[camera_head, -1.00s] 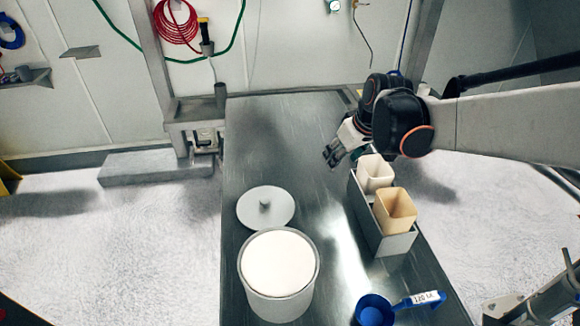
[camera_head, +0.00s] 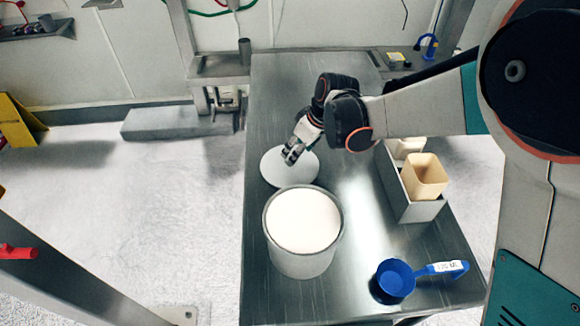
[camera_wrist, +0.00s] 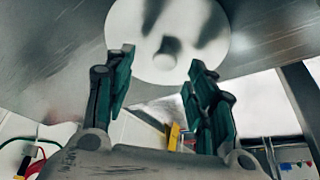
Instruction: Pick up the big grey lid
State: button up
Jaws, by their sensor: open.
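The big grey lid (camera_head: 277,170) is a flat round disc lying on the steel table, just behind the pot. In the wrist view the lid (camera_wrist: 195,25) shows its round knob (camera_wrist: 168,48) near the middle. My gripper (camera_head: 289,158) is over the lid in the head view and hides the knob there. In the wrist view my gripper (camera_wrist: 160,70) is open, with its two green-padded fingers apart and the knob in line with the gap between them. The fingers hold nothing. I cannot tell how high the fingertips are above the knob.
A grey pot (camera_head: 302,262) full of white powder stands close in front of the lid. A grey holder (camera_head: 416,212) with cream containers (camera_head: 427,174) is to the right. A blue scoop (camera_head: 396,280) lies at the front right. The table's left edge is near the lid.

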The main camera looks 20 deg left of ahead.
jog(key=x, duration=0.1)
jog(key=b+x, duration=0.1)
jog(key=x, duration=0.1)
jog(key=b+x, duration=0.1)
jog(key=x, duration=0.1)
jog(key=shift+s+a, duration=0.25)
jog(key=c, duration=1.1)
